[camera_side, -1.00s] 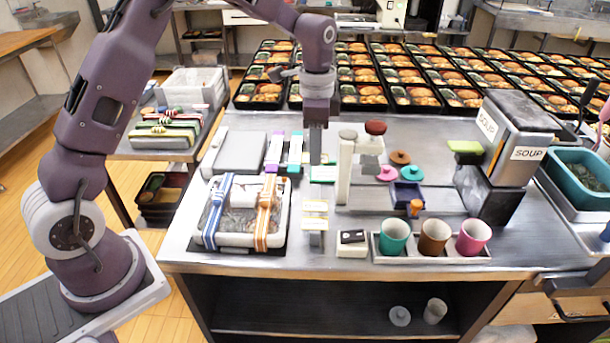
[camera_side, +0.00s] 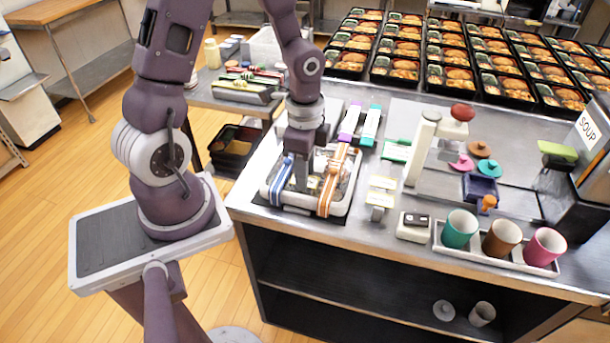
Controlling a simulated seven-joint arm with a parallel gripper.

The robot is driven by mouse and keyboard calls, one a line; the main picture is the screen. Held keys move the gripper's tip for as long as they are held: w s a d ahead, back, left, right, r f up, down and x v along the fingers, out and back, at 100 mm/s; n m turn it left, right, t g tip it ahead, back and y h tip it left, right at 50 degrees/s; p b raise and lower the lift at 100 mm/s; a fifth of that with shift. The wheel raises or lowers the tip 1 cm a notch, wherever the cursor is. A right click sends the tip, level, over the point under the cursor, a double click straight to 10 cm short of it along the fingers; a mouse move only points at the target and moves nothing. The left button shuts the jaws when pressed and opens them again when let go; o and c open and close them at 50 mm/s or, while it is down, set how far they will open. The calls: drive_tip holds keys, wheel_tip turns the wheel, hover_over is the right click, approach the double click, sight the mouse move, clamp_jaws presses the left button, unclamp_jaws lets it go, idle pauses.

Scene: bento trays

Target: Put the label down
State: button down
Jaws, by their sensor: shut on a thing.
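My gripper (camera_side: 303,186) points down over the white tray (camera_side: 269,199), between its blue-striped strap (camera_side: 287,170) and its orange-striped strap (camera_side: 331,180). It is shut on the label (camera_side: 313,184), of which only a small pale yellow patch shows at the fingertips. The fingers hide the rest. I cannot tell whether the label touches the tray's top or hangs just above it. White and yellow labels (camera_side: 382,184) sit on a small stand to the right of the tray.
Purple (camera_side: 349,122) and teal (camera_side: 370,125) strips lie behind the tray. A white stamp-like stand (camera_side: 421,150) with a red knob is to the right. A small white box (camera_side: 413,226) and several cups (camera_side: 460,228) line the front edge. Filled bento boxes (camera_side: 447,77) stand behind.

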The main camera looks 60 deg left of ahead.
drive_tip(key=shift+f, duration=0.7)
drive_tip(key=shift+f, duration=0.1)
drive_tip(key=c, duration=1.1)
unclamp_jaws()
drive_tip(key=shift+o, duration=0.2)
wheel_tip(320, 180, up, 12)
drive_tip(key=s+d+r+n+t, duration=0.5)
drive_tip(key=s+d+r+n, duration=0.1)
drive_tip(key=s+r+n, duration=0.3)
wheel_tip(320, 180, up, 2)
drive_tip(key=shift+s+d+t, duration=0.3)
drive_tip(key=shift+s+d, duration=0.1)
drive_tip(key=shift+s, duration=0.45)
